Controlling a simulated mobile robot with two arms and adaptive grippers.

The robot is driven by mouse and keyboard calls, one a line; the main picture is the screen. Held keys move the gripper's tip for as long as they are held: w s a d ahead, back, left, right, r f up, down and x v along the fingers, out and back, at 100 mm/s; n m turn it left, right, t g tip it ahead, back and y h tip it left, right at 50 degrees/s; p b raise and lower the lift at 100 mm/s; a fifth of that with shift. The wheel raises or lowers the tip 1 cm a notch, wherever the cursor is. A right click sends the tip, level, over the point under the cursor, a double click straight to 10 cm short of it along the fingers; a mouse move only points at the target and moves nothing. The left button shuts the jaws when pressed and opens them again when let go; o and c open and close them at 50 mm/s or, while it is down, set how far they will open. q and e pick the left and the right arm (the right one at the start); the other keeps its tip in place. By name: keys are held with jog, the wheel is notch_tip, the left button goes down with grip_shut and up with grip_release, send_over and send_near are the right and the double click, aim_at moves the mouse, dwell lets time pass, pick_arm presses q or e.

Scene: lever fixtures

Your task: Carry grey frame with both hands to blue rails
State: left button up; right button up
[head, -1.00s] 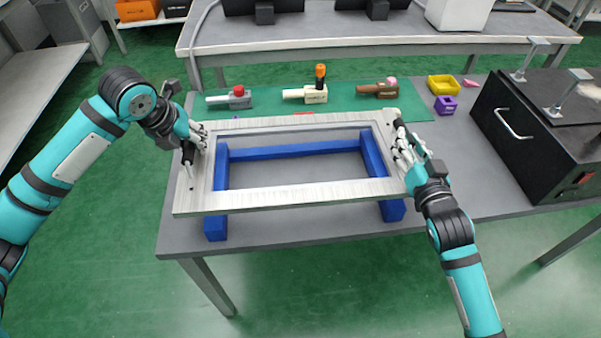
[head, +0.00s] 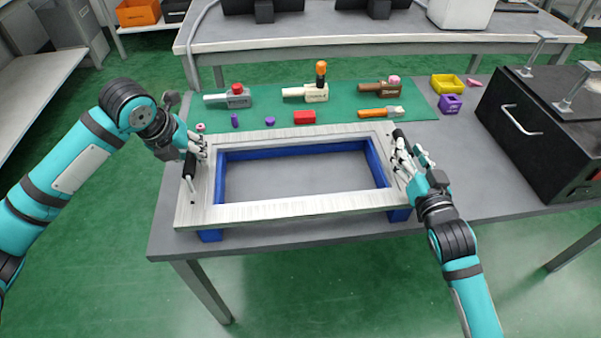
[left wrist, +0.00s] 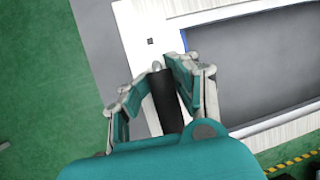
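The grey frame (head: 300,208) is a light, brushed rectangle with a large opening. It lies level over the blue rails (head: 290,151), which show along the inside of its opening and below its front corners. I cannot tell whether it touches them fully.
A green mat (head: 350,98) behind the frame holds several tools and small parts, including a red block (head: 305,117). A yellow bin (head: 447,84) and purple bin (head: 450,104) stand right of it. A black box (head: 540,130) stands at the right. The front table edge is close.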

pick_arm(q)
jog(key=o, duration=0.4)
jog(key=shift+d+r, duration=0.15)
jog(key=shift+d, duration=0.05)
jog(key=shift+c, duration=0.2)
pick_arm(e)
jog(key=shift+o, duration=0.7)
jog(key=shift+a+r, duration=0.1)
jog(key=shift+r, duration=0.05)
jog(key=shift+s, duration=0.1)
pick_arm(q)
jog(key=v, duration=1.2)
pick_arm(e)
jog(key=s+d, duration=0.1)
jog(key=s, duration=1.1)
jog(key=shift+d, duration=0.15)
